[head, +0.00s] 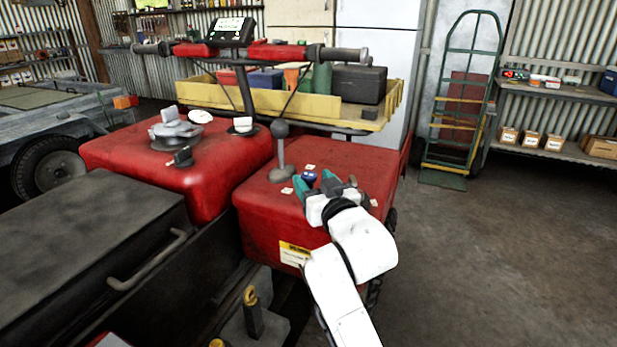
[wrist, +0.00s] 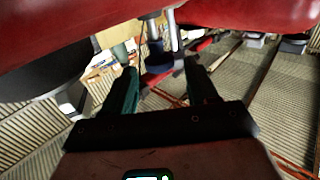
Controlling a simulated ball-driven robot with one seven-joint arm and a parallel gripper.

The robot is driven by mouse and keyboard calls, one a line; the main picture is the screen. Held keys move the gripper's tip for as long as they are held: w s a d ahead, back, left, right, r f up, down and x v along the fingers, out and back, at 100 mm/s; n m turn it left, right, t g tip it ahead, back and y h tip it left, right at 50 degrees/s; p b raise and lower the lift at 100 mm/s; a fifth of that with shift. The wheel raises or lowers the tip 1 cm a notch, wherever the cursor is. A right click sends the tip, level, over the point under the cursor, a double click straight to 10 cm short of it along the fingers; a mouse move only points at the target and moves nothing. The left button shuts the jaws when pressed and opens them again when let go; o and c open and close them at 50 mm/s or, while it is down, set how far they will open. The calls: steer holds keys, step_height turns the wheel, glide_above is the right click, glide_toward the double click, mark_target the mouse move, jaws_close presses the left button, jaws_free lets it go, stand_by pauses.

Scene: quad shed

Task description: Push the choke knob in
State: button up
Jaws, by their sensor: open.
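A small dark blue knob (head: 309,176) stands on the red box-shaped body panel, just beyond my gripper; I take it as the choke knob. In the wrist view, which looks upside down, the blue knob (wrist: 159,57) sits on a pale metal shaft, between and beyond the fingertips. Some shaft shows between knob and red panel. My gripper (head: 314,183) is open, with its two teal fingers spread low over the panel. It also shows open in the wrist view (wrist: 160,72). I cannot tell whether a finger touches the knob.
A black-topped lever (head: 281,148) rises left of the knob. The red tank (head: 210,180) with its cap is farther left, and handlebars (head: 250,50) are behind. A yellow-sided rack (head: 240,98) carries boxes. Open floor (head: 500,250) lies right.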

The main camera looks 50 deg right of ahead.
mark_target(311, 179)
steer(key=shift+x, duration=1.8)
steer(key=shift+c, duration=0.4)
jaws_close()
steer(key=shift+f, duration=0.1)
